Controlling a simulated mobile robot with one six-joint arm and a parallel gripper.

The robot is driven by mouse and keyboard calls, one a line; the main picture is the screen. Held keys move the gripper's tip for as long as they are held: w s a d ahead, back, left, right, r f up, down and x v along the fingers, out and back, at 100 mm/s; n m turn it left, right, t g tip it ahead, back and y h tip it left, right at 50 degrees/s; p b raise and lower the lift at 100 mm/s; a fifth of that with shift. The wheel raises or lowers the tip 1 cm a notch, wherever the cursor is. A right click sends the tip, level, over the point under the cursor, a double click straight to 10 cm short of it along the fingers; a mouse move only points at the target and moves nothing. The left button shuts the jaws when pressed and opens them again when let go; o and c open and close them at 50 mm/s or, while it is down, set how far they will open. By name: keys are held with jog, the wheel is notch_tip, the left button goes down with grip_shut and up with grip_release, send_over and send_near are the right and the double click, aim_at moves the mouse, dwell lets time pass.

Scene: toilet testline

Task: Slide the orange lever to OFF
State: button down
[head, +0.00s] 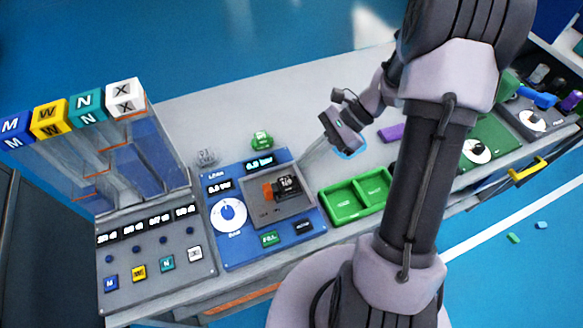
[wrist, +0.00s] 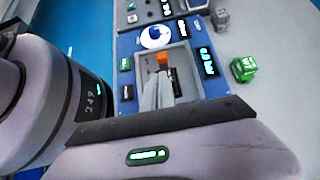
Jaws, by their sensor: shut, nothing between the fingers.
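The orange lever (head: 268,190) sits in a grey recessed plate (head: 262,211) on the blue panel (head: 228,248), beside a black block with white lettering (head: 288,186). In the wrist view the orange lever (wrist: 162,61) shows just beyond my fingertips. My gripper (head: 302,160) is shut and empty, reaching down-left toward the panel's upper right side in the head view. In the wrist view the gripper's fingers (wrist: 160,82) lie together over the recessed plate and cover part of it. I cannot tell whether they touch the lever. The lever's position lettering is too small to read.
A white dial (head: 228,214), a green FILL button (head: 270,239) and a black button (head: 303,227) surround the plate. A green cube (head: 262,140) and a grey cube (head: 205,157) stand behind the panel. A green tray (head: 357,195) lies to its right.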

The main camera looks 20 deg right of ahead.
aim_at(271, 188)
jog(key=b+x, duration=0.3)
jog(key=x, duration=0.5)
jog(key=shift+a+f, duration=0.3)
jog(key=shift+a, duration=0.15)
jog(key=a, duration=0.3)
jog(key=shift+a+b, duration=0.2)
jog(key=shift+b, duration=0.2)
jog(key=shift+d, duration=0.1)
